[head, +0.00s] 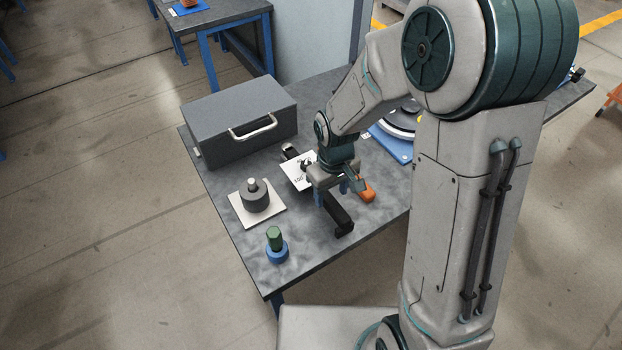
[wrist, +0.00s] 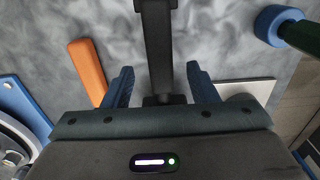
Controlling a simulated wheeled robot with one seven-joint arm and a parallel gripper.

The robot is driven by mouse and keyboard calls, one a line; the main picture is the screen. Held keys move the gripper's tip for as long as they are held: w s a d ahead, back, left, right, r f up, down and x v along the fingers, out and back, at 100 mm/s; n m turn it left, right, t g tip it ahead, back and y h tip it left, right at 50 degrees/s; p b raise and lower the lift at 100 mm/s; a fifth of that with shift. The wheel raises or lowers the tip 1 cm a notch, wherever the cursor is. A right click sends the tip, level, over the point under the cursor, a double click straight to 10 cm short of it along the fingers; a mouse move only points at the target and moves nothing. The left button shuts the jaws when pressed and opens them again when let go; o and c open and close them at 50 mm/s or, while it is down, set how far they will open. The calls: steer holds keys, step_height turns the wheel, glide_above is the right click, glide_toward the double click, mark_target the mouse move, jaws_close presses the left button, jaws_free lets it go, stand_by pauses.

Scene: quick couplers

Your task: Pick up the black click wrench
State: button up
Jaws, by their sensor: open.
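The black click wrench (head: 341,216) lies on the grey table, with its near end clear of my gripper in the head view. My gripper and wrist hide its middle there. A dark piece (head: 290,152) shows behind my wrist, and I cannot tell if it is the wrench's far end. In the wrist view the black bar of the wrench (wrist: 158,45) runs between the two blue fingers. My gripper (head: 331,194) is open over the wrench, one finger on each side. It also shows in the wrist view (wrist: 160,72), with gaps between bar and fingers.
An orange handle (head: 367,193) lies close beside my gripper. A white marked card (head: 296,176) is behind it. A grey cylinder (head: 254,201) on a white plate, a green-and-blue coupler (head: 276,251), a grey toolbox (head: 235,125) and a blue plate (head: 391,146) stand around.

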mark_target(330, 199)
steer(key=shift+w+a+f+p, duration=0.1)
steer(key=shift+f+p, duration=0.5)
steer(key=shift+f, duration=1.9)
jaws_close()
